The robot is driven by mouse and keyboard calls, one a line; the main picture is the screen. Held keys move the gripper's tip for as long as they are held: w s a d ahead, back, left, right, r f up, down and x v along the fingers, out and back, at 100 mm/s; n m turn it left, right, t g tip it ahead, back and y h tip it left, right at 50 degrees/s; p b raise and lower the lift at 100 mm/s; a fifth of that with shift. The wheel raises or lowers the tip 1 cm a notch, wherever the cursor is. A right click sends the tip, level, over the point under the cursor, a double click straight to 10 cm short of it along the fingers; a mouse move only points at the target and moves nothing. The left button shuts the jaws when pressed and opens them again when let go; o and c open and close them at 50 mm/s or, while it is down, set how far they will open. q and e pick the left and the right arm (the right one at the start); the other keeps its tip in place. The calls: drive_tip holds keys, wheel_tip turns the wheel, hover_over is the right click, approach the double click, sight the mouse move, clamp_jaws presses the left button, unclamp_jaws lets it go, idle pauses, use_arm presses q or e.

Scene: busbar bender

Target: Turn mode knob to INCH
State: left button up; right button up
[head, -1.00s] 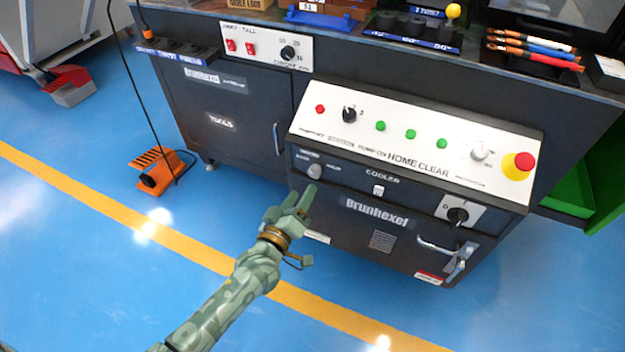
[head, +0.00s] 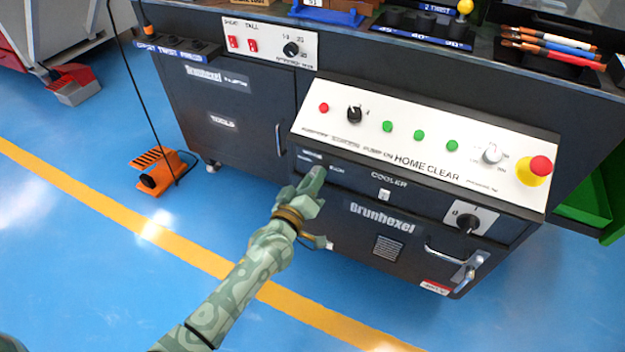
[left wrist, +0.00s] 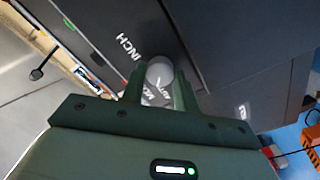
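The grey round mode knob (left wrist: 159,72) shows between the fingertips in the left wrist view, with a thin mark on its face. In the head view, my green left gripper (head: 309,188) reaches the left end of the cabinet front and largely covers the knob. My right gripper is not in view.
The sloped white control panel (head: 420,150) with buttons and a red emergency stop (head: 541,166) lies just above the gripper. A black rotary switch (head: 467,222) and a handle (head: 445,254) are to the right. An orange pedal (head: 160,175) stands on open blue floor.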

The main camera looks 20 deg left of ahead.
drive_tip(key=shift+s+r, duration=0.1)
use_arm(q)
drive_tip(key=shift+f+m+p, duration=0.2)
drive_tip(key=shift+m+p, duration=2.1)
drive_tip(key=shift+m, duration=6.6)
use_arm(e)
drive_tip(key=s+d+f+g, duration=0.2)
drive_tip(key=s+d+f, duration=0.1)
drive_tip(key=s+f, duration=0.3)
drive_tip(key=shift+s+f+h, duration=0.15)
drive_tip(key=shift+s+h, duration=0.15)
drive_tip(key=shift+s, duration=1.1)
use_arm(q)
drive_tip(key=shift+s, duration=0.1)
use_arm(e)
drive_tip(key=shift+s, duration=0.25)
use_arm(q)
drive_tip(key=o, duration=1)
drive_tip(key=shift+r, duration=0.1)
